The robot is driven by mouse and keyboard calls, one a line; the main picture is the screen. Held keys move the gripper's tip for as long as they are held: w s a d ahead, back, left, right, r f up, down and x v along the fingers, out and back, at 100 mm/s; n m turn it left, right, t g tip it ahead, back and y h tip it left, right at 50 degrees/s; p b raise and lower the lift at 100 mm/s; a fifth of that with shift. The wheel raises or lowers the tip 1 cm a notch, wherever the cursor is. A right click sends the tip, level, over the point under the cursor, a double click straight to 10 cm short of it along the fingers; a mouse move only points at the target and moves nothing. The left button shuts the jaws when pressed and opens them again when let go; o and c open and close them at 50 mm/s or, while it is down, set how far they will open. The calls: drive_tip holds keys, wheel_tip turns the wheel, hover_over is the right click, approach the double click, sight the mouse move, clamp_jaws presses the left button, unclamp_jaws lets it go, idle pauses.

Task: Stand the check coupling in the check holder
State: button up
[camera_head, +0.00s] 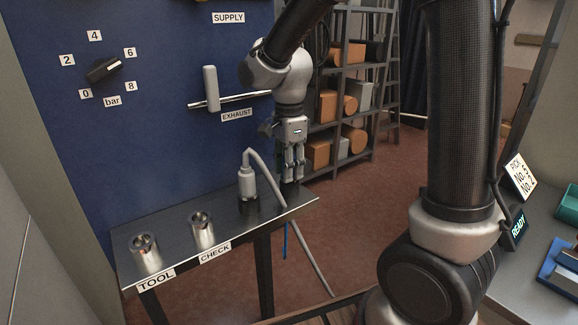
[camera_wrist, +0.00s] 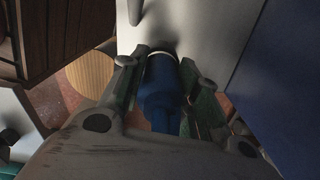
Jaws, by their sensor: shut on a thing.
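The check holder (camera_head: 203,236) is a shiny metal cup behind the CHECK label on the steel table; its open top looks empty. In the wrist view a blue cylindrical piece with a pale ring (camera_wrist: 160,84), apparently the check coupling, sits between my gripper's fingers. My gripper (camera_head: 294,176) points down over the table's right end, to the right of the holder, and is shut on this piece. In the head view the held piece is hardly visible. A thin blue line (camera_head: 286,240) hangs below the table edge there, perhaps its hose.
A second metal cup (camera_head: 146,254) stands behind the TOOL label. A grey coupling with a bent hose (camera_head: 247,183) stands upright on a dark base, between my gripper and the check holder. The blue panel (camera_head: 150,150) rises behind the table (camera_head: 165,217).

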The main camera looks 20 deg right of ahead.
drive_tip(key=shift+f, duration=0.1)
drive_tip(key=o, duration=1.2)
